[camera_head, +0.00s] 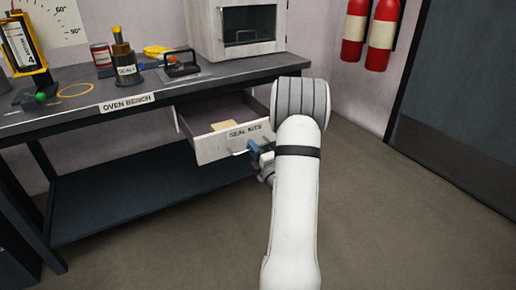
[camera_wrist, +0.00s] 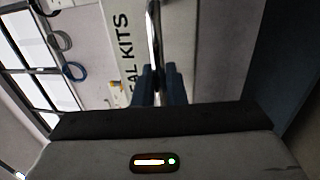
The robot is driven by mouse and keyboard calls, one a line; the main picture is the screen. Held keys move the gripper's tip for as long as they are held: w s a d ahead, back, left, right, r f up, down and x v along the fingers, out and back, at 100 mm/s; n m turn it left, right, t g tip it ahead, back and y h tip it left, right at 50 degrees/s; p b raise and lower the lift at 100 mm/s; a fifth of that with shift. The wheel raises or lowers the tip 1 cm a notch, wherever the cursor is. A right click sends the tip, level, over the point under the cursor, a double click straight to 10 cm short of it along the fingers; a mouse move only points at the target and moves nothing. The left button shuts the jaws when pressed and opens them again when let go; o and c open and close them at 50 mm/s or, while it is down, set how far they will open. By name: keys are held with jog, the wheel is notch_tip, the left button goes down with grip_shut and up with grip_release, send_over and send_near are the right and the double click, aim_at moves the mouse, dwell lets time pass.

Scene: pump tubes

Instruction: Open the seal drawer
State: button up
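The seal drawer, labelled "SEAL KITS" (camera_head: 222,143), hangs under the right part of the oven bench. It is pulled well out, with its dark inside and a tan piece in it showing. My gripper (camera_head: 258,152) is at the right part of the drawer front, partly hidden by my arm. In the wrist view, the two blue fingers of my gripper (camera_wrist: 161,85) stand close on both sides of the drawer's metal bar handle (camera_wrist: 154,35) and look shut on it. The drawer front (camera_wrist: 122,50) with part of its label shows beside the handle.
The oven bench (camera_head: 60,113) carries a white oven (camera_head: 240,28), a black-handled block (camera_head: 182,68), a bottle (camera_head: 124,62) and a red can (camera_head: 101,55). Red extinguishers (camera_head: 382,35) hang on the right wall. The floor (camera_head: 400,220) right of my arm is clear.

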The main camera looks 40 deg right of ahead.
jog(key=o, duration=0.3)
jog(key=shift+a+f, duration=0.1)
jog(key=shift+a, duration=0.2)
jog(key=shift+d, duration=0.1)
jog(key=p+v, duration=0.1)
jog(key=v, duration=0.6)
jog(key=shift+s+f, duration=0.1)
jog(key=shift+s, duration=0.3)
